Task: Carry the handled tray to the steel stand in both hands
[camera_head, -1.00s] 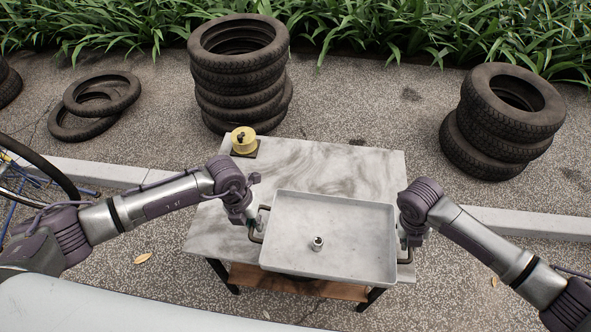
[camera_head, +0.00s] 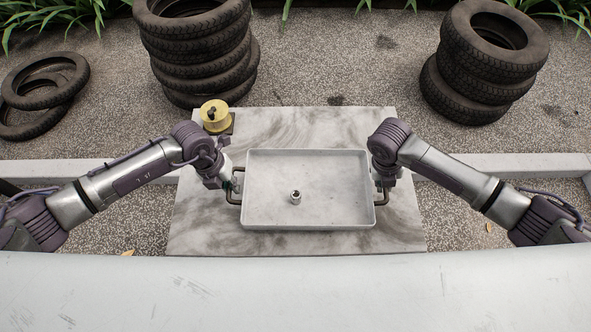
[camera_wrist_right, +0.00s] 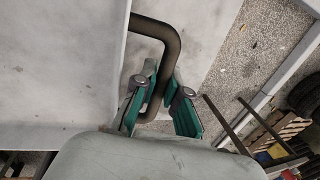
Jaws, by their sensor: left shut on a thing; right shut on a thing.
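The handled tray (camera_head: 335,190) is pale grey, shallow and rectangular, with a bent dark handle at each short end. It appears level over the marble-topped table (camera_head: 285,125); I cannot tell whether it touches the top. A small metal fitting (camera_head: 295,197) stands inside it. My left gripper (camera_head: 233,185) is shut on the left handle. My right gripper (camera_head: 381,190) is shut on the right handle; in the right wrist view its green-padded fingers (camera_wrist_right: 160,104) straddle the dark handle (camera_wrist_right: 168,45). I cannot identify a steel stand for certain.
A yellow round part (camera_head: 215,115) sits at the table's back left corner. Tyre stacks stand behind at left (camera_head: 200,50) and right (camera_head: 485,60); loose tyres (camera_head: 45,90) lie further left.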

